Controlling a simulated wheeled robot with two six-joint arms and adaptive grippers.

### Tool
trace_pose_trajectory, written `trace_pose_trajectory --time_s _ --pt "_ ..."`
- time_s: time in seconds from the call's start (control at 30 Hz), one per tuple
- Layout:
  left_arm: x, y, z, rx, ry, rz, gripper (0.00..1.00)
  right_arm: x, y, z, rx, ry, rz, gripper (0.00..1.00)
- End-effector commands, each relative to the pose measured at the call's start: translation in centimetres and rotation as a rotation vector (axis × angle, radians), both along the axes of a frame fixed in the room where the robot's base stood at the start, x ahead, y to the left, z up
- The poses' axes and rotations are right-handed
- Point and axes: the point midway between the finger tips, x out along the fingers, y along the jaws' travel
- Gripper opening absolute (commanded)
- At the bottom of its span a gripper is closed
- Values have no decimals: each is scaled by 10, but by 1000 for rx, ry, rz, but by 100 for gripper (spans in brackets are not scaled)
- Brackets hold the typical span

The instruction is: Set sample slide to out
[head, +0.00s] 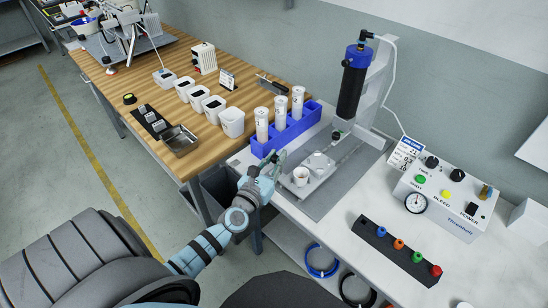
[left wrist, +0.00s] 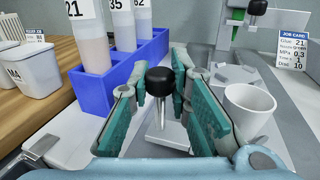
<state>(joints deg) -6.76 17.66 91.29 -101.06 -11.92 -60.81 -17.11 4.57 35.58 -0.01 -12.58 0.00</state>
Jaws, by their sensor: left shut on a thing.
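The sample slide (head: 313,184) is a light grey plate on a grey base, below and left of the dispenser. A small white cup (head: 301,176) stands on it; the cup also shows in the wrist view (left wrist: 250,105). My left gripper (head: 276,161) is at the slide's left end. In the wrist view its teal-padded fingers (left wrist: 163,105) stand either side of a black ball knob (left wrist: 160,80) on a metal post, and are shut on it. The fingers partly hide the slide. My right gripper is not in view.
A blue rack (head: 284,137) with white tubes stands close behind my left gripper. The black and blue dispenser (head: 352,82) hangs over the base. A control box (head: 447,199) and a black strip (head: 394,249) with coloured tips are to the right. White bench shows clear between them.

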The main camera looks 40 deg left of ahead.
Motion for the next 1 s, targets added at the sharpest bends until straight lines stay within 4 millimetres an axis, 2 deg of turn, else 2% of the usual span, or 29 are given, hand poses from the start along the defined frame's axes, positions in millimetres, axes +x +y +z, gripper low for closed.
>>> trace_pose_trajectory --time_s 0.17,0.2,0.3,0.57,0.67,0.77,1.0 --pt "-2 0 -4 -2 9 0 0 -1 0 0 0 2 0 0" --pt "-2 0 -4 -2 9 0 24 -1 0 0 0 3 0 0" --pt "-2 0 -4 -1 8 0 39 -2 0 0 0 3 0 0" --pt "-1 0 -3 -1 6 -1 39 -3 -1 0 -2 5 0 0" --pt "-7 -1 -3 0 7 0 39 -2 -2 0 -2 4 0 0" --pt "-24 -4 -3 1 7 -1 39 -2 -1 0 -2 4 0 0" --pt "-90 -15 -3 0 10 -1 39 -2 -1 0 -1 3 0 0"
